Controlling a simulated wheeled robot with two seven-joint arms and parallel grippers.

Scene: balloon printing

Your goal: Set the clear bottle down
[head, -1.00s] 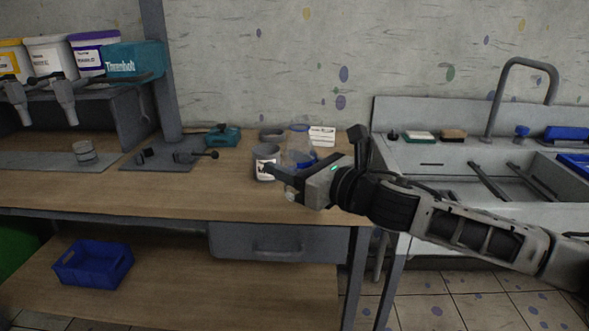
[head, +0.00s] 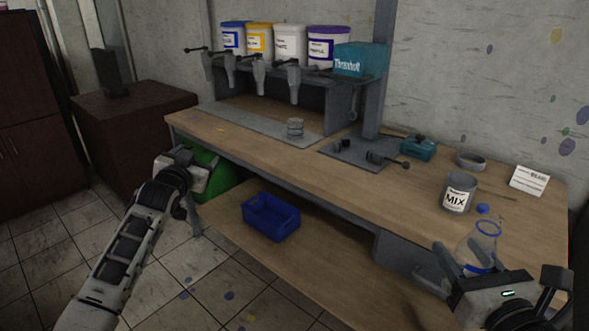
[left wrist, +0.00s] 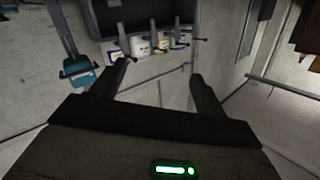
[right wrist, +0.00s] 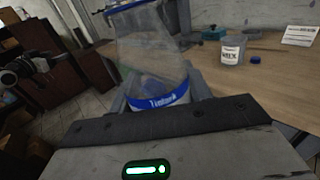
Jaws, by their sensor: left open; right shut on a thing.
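The clear bottle (head: 482,244) has a blue ring at its neck and a blue band lower down. My right gripper (head: 478,272) is shut on it near the front of the bench at the lower right of the head view. The right wrist view shows the bottle (right wrist: 150,48) large between the fingers, with its blue label band (right wrist: 160,103) just above the palm. Its base is hidden, so I cannot tell its height over the bench. My left gripper (head: 195,187) is open and empty, in front of the bench's left end; its spread fingers show in the left wrist view (left wrist: 160,80).
The wooden bench (head: 420,215) holds a MIX cup (head: 459,193), a loose blue cap (head: 483,208), a white card (head: 529,180), a grey ring (head: 470,161) and a teal device (head: 418,147). A clear cup (head: 295,128) stands under the dispensers. Bare wood lies left of the MIX cup.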

